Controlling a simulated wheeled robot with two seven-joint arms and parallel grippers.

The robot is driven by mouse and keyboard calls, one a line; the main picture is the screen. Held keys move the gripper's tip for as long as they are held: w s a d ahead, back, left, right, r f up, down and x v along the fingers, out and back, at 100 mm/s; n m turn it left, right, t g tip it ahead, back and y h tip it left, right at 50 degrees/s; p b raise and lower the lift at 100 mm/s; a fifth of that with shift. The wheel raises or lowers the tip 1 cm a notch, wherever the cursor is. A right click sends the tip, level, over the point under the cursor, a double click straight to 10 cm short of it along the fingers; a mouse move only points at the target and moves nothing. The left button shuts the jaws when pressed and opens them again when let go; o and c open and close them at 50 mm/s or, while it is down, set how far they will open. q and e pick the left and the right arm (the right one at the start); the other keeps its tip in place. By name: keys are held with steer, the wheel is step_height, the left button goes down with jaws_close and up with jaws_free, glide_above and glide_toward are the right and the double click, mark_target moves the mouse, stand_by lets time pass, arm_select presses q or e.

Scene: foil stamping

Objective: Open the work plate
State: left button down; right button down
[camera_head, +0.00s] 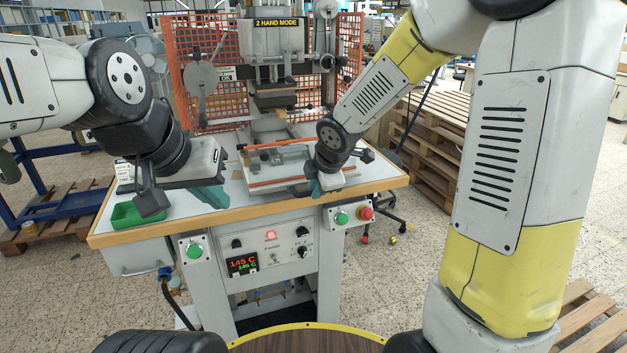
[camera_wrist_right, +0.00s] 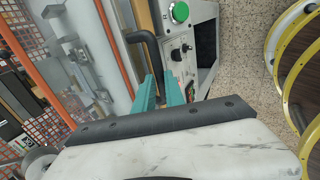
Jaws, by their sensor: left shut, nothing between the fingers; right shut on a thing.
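The work plate (camera_head: 268,176) is a pale flat plate lying on the press table, between two orange rails, below the press head. My right gripper (camera_head: 314,190) is at its front right. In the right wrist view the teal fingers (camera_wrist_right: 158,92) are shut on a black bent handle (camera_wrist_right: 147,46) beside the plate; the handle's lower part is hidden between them. My left gripper (camera_head: 208,198) is shut and empty above the left of the table, next to the green tray, apart from the plate.
The green tray (camera_head: 124,214) sits at the table's left front corner. Green buttons (camera_head: 194,251) and a red button (camera_head: 366,214) are on the front boxes. The press head (camera_head: 273,85) hangs over the plate. Orange mesh (camera_head: 183,62) stands behind, and pallets (camera_head: 436,135) at the right.

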steer(key=c, duration=1.4)
jaws_free()
steer(key=v, duration=0.7)
steer(key=shift+s+r, duration=0.2)
steer(key=shift+r, duration=0.1)
